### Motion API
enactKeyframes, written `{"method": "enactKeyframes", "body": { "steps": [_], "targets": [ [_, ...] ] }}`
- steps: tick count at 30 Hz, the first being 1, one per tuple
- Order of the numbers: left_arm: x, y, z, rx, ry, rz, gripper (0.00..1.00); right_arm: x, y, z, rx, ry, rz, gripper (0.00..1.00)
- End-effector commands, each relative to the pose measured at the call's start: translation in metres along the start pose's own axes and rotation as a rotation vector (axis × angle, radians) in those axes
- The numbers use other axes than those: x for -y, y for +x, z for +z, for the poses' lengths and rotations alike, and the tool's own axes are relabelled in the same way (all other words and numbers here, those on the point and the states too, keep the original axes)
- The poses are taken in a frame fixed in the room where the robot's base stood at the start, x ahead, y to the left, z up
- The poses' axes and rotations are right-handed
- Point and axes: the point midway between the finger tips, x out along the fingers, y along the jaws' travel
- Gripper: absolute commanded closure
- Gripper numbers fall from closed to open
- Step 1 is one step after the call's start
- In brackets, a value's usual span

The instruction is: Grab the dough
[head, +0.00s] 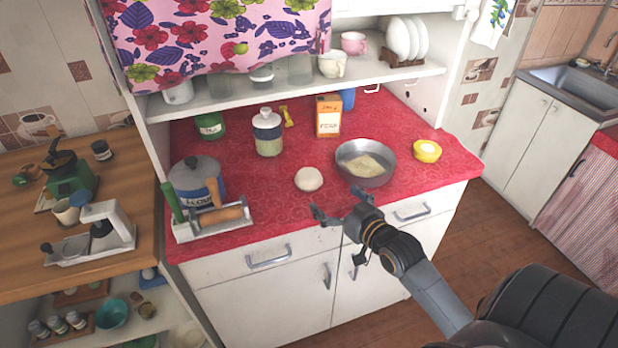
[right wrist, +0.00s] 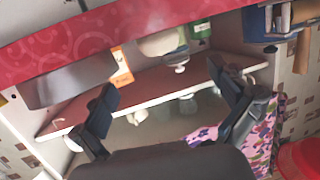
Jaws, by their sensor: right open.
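The dough (head: 308,180) is a pale round ball on the red counter, left of the metal bowl (head: 366,178). My right gripper (head: 340,203) is open and empty, near the counter's front edge, in front of the dough and a little to its right, apart from it. In the right wrist view the open fingers (right wrist: 162,88) show with nothing between them. That view is turned over, and a pale rounded shape (right wrist: 160,43) shows beyond the fingers; I cannot tell whether it is the dough. My left gripper is out of view.
A flat yellowish piece lies in the bowl. Behind the dough stand a lidded jar (head: 268,140) and a cardboard box (head: 328,115). To the left is a rack with a rolling pin (head: 217,220). A yellow round item (head: 427,151) sits at right. A shelf (head: 300,85) overhangs the back.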

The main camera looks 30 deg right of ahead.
Motion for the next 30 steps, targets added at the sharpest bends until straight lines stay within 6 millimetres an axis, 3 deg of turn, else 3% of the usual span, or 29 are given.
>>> {"method": "enactKeyframes", "body": {
  "steps": [9,17,24,30],
  "targets": [
    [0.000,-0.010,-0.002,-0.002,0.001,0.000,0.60,0.000,0.060,-0.002,0.000,-0.001,0.000,0.02],
    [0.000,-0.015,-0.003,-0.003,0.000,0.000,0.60,0.000,0.079,-0.004,0.002,-0.001,-0.001,0.02],
    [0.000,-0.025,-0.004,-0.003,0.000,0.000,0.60,-0.002,0.112,-0.006,0.002,-0.001,-0.001,0.02],
    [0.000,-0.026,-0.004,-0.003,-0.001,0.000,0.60,-0.002,0.123,-0.004,0.004,-0.003,-0.001,0.02]
  ]
}}
